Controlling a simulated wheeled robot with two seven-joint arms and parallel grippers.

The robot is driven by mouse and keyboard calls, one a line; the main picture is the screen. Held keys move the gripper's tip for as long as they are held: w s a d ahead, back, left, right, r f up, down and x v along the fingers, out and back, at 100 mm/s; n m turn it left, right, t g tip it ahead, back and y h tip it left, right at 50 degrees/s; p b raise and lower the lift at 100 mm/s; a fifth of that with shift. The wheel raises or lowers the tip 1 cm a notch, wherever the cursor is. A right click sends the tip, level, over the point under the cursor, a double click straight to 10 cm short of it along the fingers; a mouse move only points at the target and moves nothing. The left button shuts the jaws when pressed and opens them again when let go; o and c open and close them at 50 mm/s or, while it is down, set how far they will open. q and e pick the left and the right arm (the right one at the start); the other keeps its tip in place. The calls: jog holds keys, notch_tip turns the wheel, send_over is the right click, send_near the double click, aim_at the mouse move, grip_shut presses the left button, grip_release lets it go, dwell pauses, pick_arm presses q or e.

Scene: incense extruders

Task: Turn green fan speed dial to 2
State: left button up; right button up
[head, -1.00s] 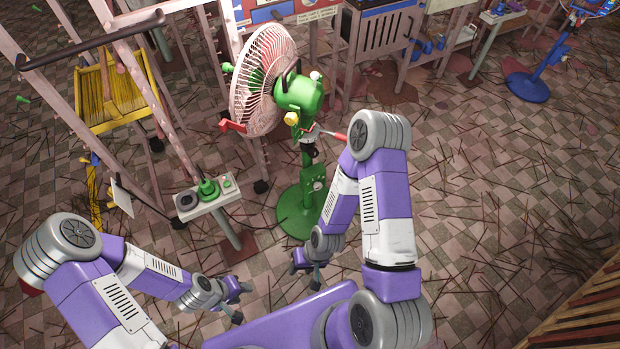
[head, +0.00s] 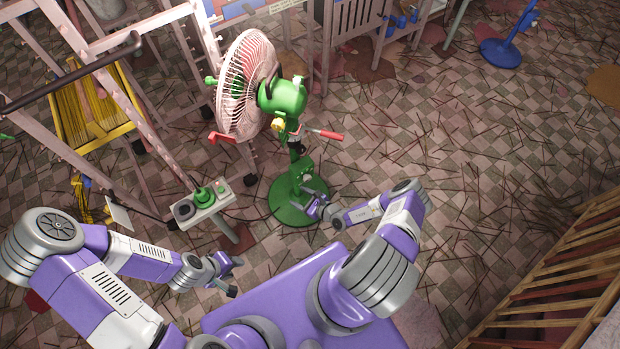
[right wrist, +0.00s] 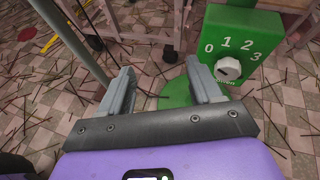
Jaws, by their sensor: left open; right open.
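The green fan (head: 284,97) stands on a round green base in the head view. Its green control box (head: 303,170) is on the post. In the right wrist view, the box (right wrist: 240,25) carries the numbers 0, 1, 2 and 3 around a white dial (right wrist: 228,68); I cannot tell for sure where its pointer aims. My right gripper (head: 303,199) is open and empty just in front of the post; in the right wrist view (right wrist: 162,88) the dial is ahead and right of its fingers, apart from them. My left gripper (head: 234,276) is open and empty at lower left.
A post with a small control panel (head: 203,205) stands left of the fan. A pink metal frame (head: 150,110) and a yellow rack (head: 90,105) are behind it. A red-handled tool (head: 325,134) juts from the fan's post. The floor to the right is mostly open, littered with thin sticks.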

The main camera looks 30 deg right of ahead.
aim_at(309, 180)
jog(key=d+f+m+t+h, duration=0.1)
jog(key=d+f+m+h, duration=0.1)
jog(key=d+m+h, duration=0.45)
jog(key=w+f+b, duration=0.1)
jog(key=w+n+y+b, duration=0.1)
jog(key=w, duration=0.1)
jog(key=w+d+f+n+y, duration=0.1)
jog(key=w, duration=0.1)
jog(key=shift+f+n+b, duration=0.25)
jog(key=shift+f+b, duration=0.1)
jog(key=shift+b, duration=0.05)
jog(key=shift+w+f, duration=0.1)
jog(key=shift+w, duration=0.5)
jog(key=c, duration=1)
jog(key=shift+b, duration=0.3)
jog(key=shift+c, duration=0.2)
